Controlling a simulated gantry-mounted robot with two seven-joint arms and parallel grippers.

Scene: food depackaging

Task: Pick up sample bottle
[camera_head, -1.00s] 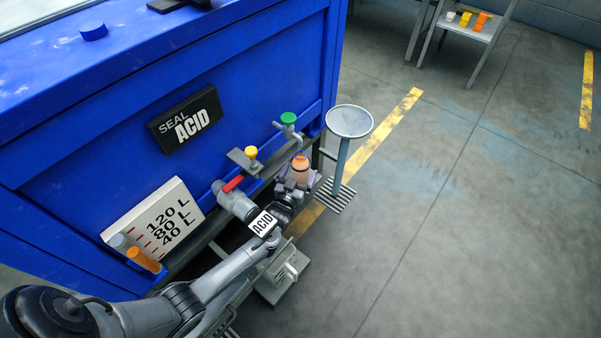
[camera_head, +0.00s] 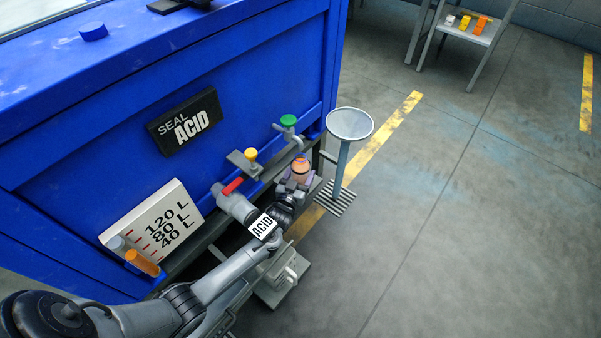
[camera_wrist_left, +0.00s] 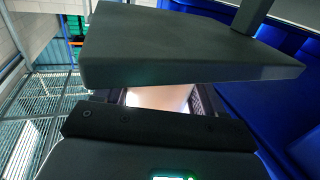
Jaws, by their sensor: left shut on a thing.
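The sample bottle (camera_head: 301,167) is orange-tan with a darker cap, near the right end of the blue tank's front. My left gripper (camera_head: 296,183) is shut on it from below and left; the fingers partly hide it. In the left wrist view the pale bottle surface (camera_wrist_left: 160,97) fills the gap between the fingers, and a dark grey plate (camera_wrist_left: 185,45) covers much of the view in front of it. My right gripper is not in view.
A funnel stand (camera_head: 349,125) stands to the right. The floor further right is clear. A shelf (camera_head: 470,32) with small containers stands at the back.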

